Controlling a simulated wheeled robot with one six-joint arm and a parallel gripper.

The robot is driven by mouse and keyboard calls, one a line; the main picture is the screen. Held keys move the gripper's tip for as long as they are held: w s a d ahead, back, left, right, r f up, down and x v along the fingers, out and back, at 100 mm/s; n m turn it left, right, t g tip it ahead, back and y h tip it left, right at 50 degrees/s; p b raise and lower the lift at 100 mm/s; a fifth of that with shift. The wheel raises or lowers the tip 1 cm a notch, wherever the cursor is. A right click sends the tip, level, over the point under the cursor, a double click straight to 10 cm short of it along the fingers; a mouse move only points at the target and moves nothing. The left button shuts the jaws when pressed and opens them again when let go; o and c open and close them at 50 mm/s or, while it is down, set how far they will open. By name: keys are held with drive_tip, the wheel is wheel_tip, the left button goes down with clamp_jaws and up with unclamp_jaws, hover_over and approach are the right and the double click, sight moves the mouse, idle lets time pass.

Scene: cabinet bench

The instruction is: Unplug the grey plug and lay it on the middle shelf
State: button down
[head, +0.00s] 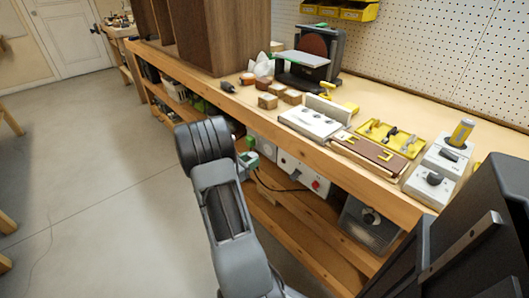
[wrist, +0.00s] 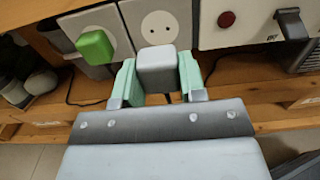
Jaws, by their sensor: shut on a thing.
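The grey plug (wrist: 156,68) is between the mint-green fingers of my gripper (wrist: 158,82), which is shut on it. Behind and above it in the wrist view is a white socket plate (wrist: 178,15) with two bare holes showing. The plug looks apart from these holes, in front of the plate's lower part. In the head view my gripper (head: 247,160) is under the bench top, beside the white panels, and the plug cannot be made out. A wooden shelf (wrist: 258,95) runs below the panels; it also shows in the head view (head: 290,207).
A green plug (wrist: 95,46) sits on the plate to the left. A panel with a red button (wrist: 227,19) and a black handle (wrist: 291,22) is at the right. A grey metal box (head: 370,226) stands further right. The bench top (head: 232,97) overhangs the shelves.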

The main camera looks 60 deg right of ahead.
wheel_tip(320, 180, down, 16)
drive_tip(key=b, duration=1.1)
drive_tip(key=shift+f+b, duration=0.15)
drive_tip(key=shift+b, duration=0.15)
idle(0.7)
idle(0.4)
drive_tip(key=shift+b+x, duration=1.05)
drive_tip(key=shift+x, duration=6.95)
